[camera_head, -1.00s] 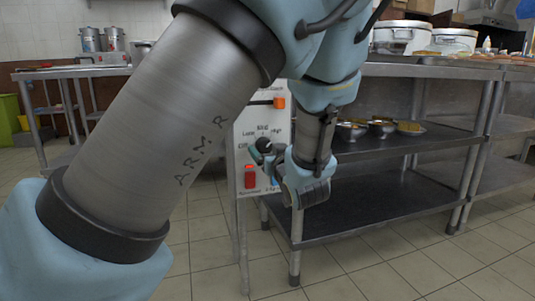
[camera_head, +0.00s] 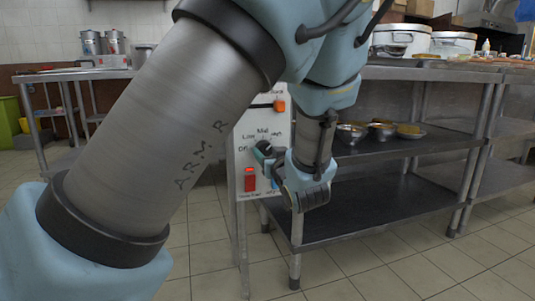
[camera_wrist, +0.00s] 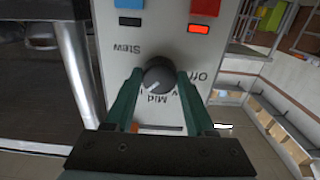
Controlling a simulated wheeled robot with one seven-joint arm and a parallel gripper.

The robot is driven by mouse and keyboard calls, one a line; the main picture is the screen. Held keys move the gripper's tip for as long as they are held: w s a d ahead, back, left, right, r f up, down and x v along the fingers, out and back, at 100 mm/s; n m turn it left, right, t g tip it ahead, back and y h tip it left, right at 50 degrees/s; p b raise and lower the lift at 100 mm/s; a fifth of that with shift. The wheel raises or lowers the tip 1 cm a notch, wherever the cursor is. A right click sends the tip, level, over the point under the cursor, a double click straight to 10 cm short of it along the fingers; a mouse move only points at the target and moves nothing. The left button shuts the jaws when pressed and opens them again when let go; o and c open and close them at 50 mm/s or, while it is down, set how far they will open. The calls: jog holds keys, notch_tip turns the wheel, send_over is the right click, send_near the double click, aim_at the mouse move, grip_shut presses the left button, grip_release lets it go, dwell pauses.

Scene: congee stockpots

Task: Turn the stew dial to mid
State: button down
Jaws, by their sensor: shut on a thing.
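My gripper (camera_wrist: 159,79) is shut on the dial, with one green finger on each side. The dial's white mark points down and a little left in that view, close to the "Mid" label; its exact alignment is hard to tell. "Off" is to the right, and a finger covers part of "Low". In the head view the dial (camera_head: 264,148) is partly hidden by my gripper (camera_head: 268,155).
A red switch (camera_head: 250,181) with a lit lamp and a blue switch (camera_wrist: 129,4) are on the same panel. An orange part (camera_head: 279,105) sits higher up. A steel shelf table (camera_head: 370,146) with metal bowls stands to the right. Open tiled floor lies in front.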

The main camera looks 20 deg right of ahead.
jog(key=shift+n, duration=0.3)
jog(key=n+b, duration=0.1)
jog(key=n, duration=0.3)
jog(key=shift+d+n+b, duration=0.1)
jog(key=shift+n+b, duration=0.8)
jog(key=shift+n, duration=1.2)
jog(key=shift+c, duration=1.2)
grip_release()
jog(key=s+a+p, duration=0.1)
jog(key=s+p, duration=0.2)
jog(key=s, duration=0.7)
jog(key=shift+s+a+p, duration=0.2)
jog(key=shift+s+p, duration=0.15)
jog(key=shift+s, duration=0.05)
